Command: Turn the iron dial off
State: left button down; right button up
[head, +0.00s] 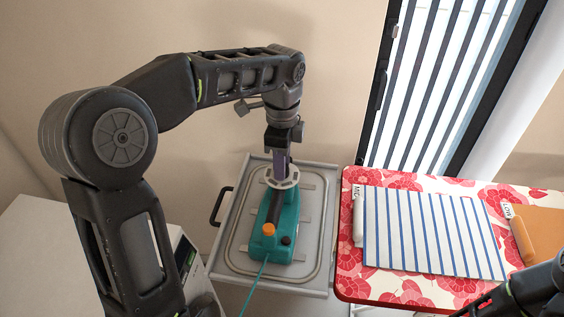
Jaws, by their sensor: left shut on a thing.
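The iron (290,232) is teal with a dark handle and lies on a grey metal tray (317,262). A pale round dial (289,183) shows at its far end. An orange knob (268,229) and a small black knob sit at its near end. My left gripper (281,173) points straight down over the pale dial and is shut on it. The narrow purple part there hides the middle of the dial, and its markings cannot be read. Only part of my right arm shows at the lower right corner; its gripper is out of view.
A red floral ironing board (352,287) stands right of the tray, with a blue-striped cloth (428,232) and an orange-brown cloth (545,228). A teal cord (254,288) runs from the iron toward the front. A black handle (220,207) juts from the tray's left side.

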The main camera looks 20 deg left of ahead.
pick_arm(q)
jog(key=n, duration=1.4)
dwell(0.4)
jog(key=c, duration=1.1)
grip_release()
jog(key=shift+o, duration=0.2)
jog(key=shift+r, duration=0.15)
